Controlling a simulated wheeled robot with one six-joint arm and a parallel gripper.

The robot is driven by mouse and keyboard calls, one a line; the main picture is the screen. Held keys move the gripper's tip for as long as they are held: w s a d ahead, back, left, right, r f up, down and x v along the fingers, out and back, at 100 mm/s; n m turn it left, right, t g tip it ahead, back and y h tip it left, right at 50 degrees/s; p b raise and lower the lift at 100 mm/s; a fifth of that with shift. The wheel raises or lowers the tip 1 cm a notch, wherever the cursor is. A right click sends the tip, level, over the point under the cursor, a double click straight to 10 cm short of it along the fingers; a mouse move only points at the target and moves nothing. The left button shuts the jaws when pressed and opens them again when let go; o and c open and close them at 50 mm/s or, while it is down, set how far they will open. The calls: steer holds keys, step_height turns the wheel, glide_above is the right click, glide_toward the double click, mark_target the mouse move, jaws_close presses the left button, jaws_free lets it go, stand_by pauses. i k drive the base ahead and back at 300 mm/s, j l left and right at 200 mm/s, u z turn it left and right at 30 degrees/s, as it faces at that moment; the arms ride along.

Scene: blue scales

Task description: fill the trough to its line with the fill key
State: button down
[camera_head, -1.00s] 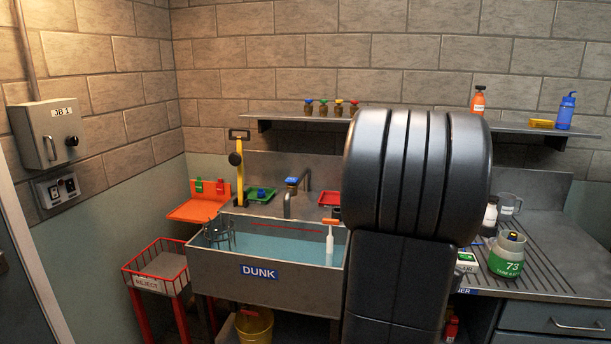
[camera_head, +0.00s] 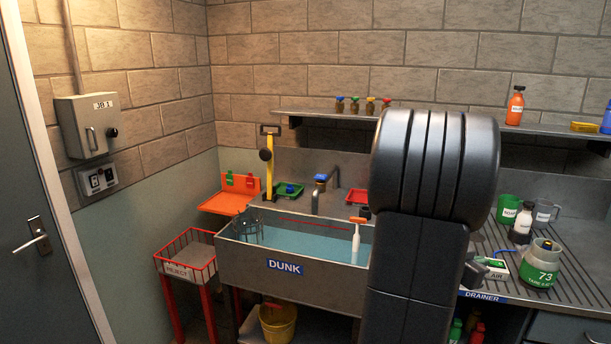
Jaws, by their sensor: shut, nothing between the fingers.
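The trough labelled DUNK (camera_head: 322,284) stands left of centre, with blue-green water (camera_head: 318,243) in it. A red line (camera_head: 305,221) runs along its back inner wall, with the water surface below it. A tap (camera_head: 315,200) with a blue top (camera_head: 320,178) stands behind the trough. No fill key is labelled; small brass pieces with green, blue, yellow and red tops (camera_head: 355,104) stand on the shelf, and I cannot tell whether one is the key. My dark arm covers the trough's right end. My gripper is hidden behind it.
An orange-handled white tool (camera_head: 356,240) stands in the trough's right part, a wire basket (camera_head: 247,227) at its left. A red reject basket (camera_head: 188,252) stands left. The drainer (camera_head: 565,285) holds a green-labelled jar (camera_head: 540,263), bottle and mugs. A shelf (camera_head: 440,120) spans the back wall.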

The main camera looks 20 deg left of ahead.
mark_target(318, 177)
steer(key=i+u, duration=0.25)
steer(key=u, duration=0.15)
steer(key=i+u, duration=0.2)
steer(key=u, duration=0.25)
steer(key=i+l+u, duration=0.15)
steer(key=u, duration=0.25)
steer(key=i+l+u, duration=0.25)
steer(key=i+l, duration=0.75)
